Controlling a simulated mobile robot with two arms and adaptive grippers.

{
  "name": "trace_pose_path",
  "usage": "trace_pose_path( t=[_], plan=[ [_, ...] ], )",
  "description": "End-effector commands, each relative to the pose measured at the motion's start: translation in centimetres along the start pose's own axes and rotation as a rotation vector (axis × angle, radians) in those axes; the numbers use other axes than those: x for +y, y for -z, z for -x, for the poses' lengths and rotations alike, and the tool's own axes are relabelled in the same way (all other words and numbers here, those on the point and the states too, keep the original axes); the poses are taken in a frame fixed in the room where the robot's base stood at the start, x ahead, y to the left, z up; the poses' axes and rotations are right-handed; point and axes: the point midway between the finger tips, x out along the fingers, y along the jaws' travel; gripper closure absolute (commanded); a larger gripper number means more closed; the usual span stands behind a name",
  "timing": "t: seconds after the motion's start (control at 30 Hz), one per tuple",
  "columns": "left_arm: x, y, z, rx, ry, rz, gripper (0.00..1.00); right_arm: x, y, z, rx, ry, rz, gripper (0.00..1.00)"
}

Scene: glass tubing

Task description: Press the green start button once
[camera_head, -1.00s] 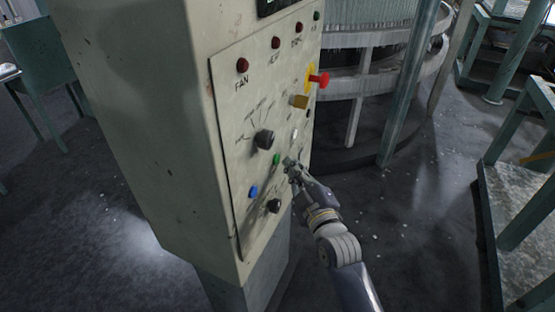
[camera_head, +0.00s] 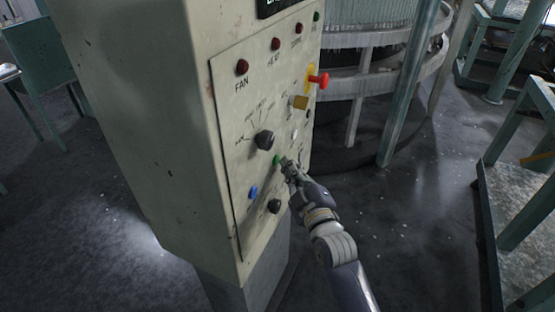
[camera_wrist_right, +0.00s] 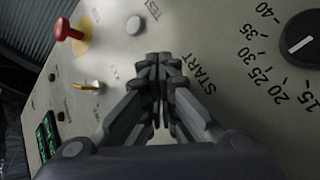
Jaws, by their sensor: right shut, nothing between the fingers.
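The green start button (camera_head: 277,159) is on the front panel of the cabinet, between a black rotary knob above and a blue button to its lower left. My right gripper (camera_head: 283,162) is shut and empty, its fingertips right at the green button in the head view. I cannot tell whether they touch it. In the right wrist view the shut fingers (camera_wrist_right: 160,60) point at the panel beside the word START and hide the button. My left gripper is not in view.
The panel also holds a black knob (camera_head: 264,140), a blue button (camera_head: 253,192), a lower black knob (camera_head: 274,206), a yellow part (camera_head: 299,102) and a red mushroom button (camera_head: 319,80). A round machine (camera_head: 365,60) stands behind.

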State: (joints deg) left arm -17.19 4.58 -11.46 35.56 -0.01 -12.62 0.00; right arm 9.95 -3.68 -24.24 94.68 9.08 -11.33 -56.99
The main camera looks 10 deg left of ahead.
Motion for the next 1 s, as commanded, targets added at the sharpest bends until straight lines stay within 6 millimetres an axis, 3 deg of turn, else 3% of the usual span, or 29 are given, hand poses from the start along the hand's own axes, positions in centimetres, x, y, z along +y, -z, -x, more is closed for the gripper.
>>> trace_pose_path(
  t=[1.0],
  plan=[
    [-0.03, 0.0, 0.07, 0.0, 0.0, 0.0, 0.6, -0.38, 0.47, -0.6, 0.001, -0.001, 0.0, 1.0]
  ],
)
